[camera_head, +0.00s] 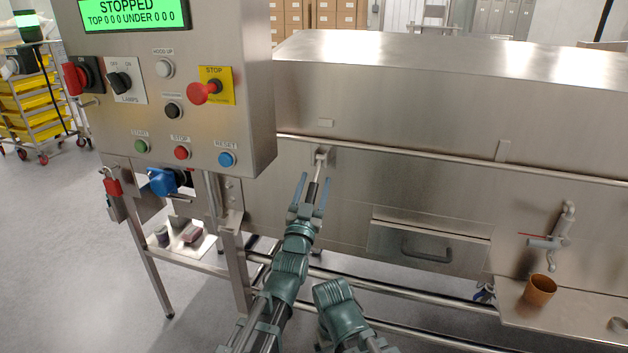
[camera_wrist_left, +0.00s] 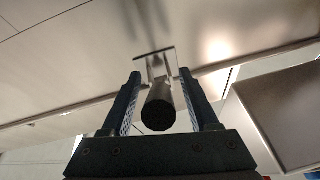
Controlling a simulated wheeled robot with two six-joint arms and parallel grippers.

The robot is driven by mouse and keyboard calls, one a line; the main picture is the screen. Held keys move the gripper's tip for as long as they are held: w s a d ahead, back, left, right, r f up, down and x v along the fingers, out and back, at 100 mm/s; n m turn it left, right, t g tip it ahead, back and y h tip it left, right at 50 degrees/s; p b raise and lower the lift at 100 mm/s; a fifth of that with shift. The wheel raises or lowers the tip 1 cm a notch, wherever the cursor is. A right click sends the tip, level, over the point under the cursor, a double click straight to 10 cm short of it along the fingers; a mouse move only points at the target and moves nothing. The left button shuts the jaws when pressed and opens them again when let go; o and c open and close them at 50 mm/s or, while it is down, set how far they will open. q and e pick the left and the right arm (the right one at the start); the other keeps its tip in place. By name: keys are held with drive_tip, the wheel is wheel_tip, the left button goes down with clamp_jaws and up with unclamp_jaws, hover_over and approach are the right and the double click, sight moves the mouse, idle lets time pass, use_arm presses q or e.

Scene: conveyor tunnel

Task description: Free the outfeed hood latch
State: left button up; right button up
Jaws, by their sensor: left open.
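The hood latch (camera_head: 320,157) is a small metal bracket on the front of the steel tunnel, just below the long rail. Its lever hangs down toward me and ends in a black grip (camera_head: 312,191). My left gripper (camera_head: 312,189) is open with one finger on each side of the grip. In the left wrist view the round black end of the grip (camera_wrist_left: 158,112) sits between the two fingers, with a gap on both sides. The hood (camera_head: 420,85) looks closed. A teal link of mine shows at the bottom middle; no right fingers show.
A control panel (camera_head: 175,105) with a green "STOPPED" display stands left of the latch. A drawer with a dark handle (camera_head: 428,250) is right of the gripper. A valve (camera_head: 553,240) and an orange-brown cup (camera_head: 539,290) are further right. A rail (camera_head: 420,158) crosses above.

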use_arm(q)
clamp_jaws()
idle(1.4)
